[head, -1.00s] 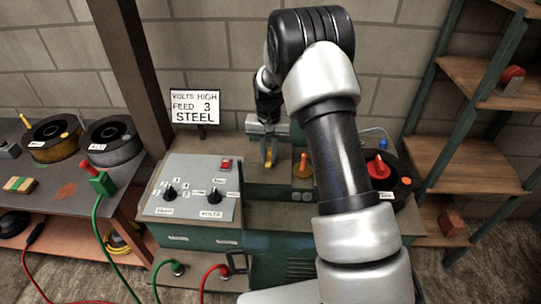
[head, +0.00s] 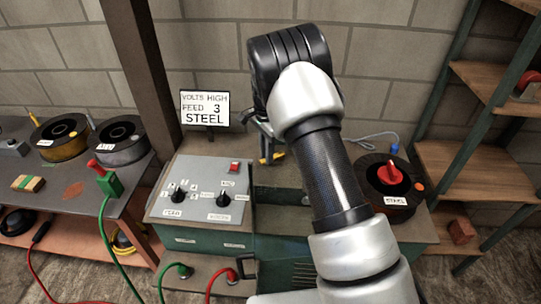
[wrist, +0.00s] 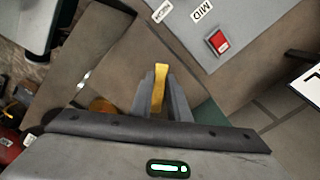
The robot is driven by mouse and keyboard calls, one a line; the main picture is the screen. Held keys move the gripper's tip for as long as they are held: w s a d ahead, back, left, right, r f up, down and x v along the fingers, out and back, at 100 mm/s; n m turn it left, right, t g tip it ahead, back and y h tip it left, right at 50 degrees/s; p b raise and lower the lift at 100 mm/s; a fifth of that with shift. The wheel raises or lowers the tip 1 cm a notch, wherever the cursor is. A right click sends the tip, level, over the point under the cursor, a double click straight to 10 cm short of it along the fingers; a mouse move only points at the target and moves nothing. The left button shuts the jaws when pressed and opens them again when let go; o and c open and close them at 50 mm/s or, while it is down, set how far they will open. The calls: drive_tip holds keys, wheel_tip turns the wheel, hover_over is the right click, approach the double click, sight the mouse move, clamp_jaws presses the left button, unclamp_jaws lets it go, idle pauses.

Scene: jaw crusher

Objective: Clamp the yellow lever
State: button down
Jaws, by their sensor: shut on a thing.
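The yellow lever (wrist: 160,85) stands between the two grey fingers of my gripper (wrist: 161,92) in the wrist view. The fingers are shut on it, and its upper end sticks out past them. In the head view, a small piece of the yellow lever (head: 265,160) shows low beside my gripper (head: 271,156), left of my arm and behind the control panel. My arm and gripper hide the lever's base in the head view.
The control panel (head: 202,192) with knobs and a red switch is just left of my gripper. A sign (head: 205,108) stands behind it. A spool with a red knob (head: 389,174) sits to the right. An orange round part (wrist: 102,105) lies left of my fingers in the wrist view.

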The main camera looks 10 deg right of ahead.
drive_tip(key=w+m, duration=0.2)
drive_tip(key=m, duration=0.1)
drive_tip(key=shift+a+m, duration=0.3)
drive_tip(key=shift+w+m, duration=0.45)
drive_tip(key=shift+m, duration=0.5)
drive_tip(key=shift+w+m, duration=0.4)
drive_tip(key=shift+m, duration=0.55)
drive_tip(key=c, duration=1.7)
unclamp_jaws()
drive_tip(key=shift+r, duration=0.1)
drive_tip(key=shift+d+r+p, duration=0.1)
drive_tip(key=shift+r+p, duration=0.35)
drive_tip(key=shift+r, duration=8.2)
